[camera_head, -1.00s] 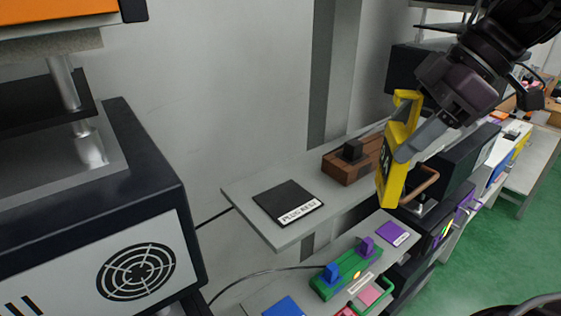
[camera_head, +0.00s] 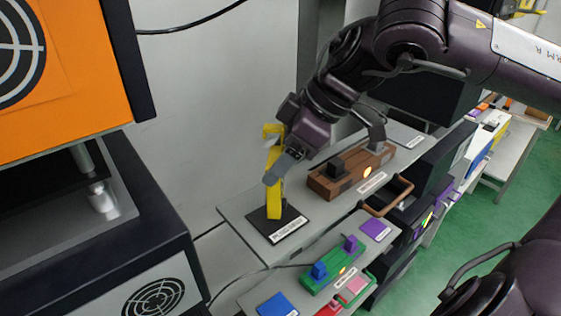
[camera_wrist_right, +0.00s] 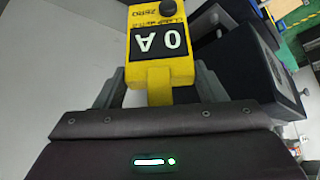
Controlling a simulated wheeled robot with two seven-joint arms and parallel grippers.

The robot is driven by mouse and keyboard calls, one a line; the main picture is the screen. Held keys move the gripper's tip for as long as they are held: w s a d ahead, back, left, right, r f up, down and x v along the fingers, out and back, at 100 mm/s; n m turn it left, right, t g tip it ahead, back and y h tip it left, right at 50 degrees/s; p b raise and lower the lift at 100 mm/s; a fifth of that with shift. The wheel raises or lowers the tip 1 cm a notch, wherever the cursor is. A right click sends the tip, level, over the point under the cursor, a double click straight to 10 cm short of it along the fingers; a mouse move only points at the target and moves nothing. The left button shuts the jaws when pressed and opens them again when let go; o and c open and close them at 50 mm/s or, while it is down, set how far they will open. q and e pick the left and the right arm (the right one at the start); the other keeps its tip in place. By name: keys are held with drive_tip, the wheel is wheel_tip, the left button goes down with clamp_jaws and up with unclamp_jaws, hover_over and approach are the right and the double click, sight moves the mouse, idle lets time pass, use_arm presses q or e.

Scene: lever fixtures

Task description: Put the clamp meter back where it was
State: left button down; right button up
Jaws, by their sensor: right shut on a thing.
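The yellow clamp meter (camera_head: 274,204) is upright in my right gripper (camera_head: 277,173), which is shut on it. In the head view its lower end overlaps the black pad (camera_head: 289,224) with a white label on the grey shelf; I cannot tell whether it touches. The right wrist view shows the clamp meter (camera_wrist_right: 161,72) between the two grey fingers, its dark display reading "0 A" and a dark knob above it. My left gripper is not in view.
A brown block (camera_head: 325,183) with dark fittings sits right of the pad on the shelf (camera_head: 236,211). A green block (camera_head: 330,275) with blue and purple pegs is on the lower shelf. A large dark machine (camera_head: 110,255) stands at left.

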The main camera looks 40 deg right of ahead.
sight(274, 194)
wheel_tip(274, 194, down, 2)
drive_tip(key=shift+s+f+p, duration=0.1)
drive_tip(key=shift+p, duration=0.45)
drive_tip(key=shift+d+f, duration=0.15)
drive_tip(key=shift+f, duration=0.25)
drive_tip(key=shift+f, duration=0.15)
drive_tip(key=o, duration=1.5)
drive_tip(key=shift+o, duration=0.2)
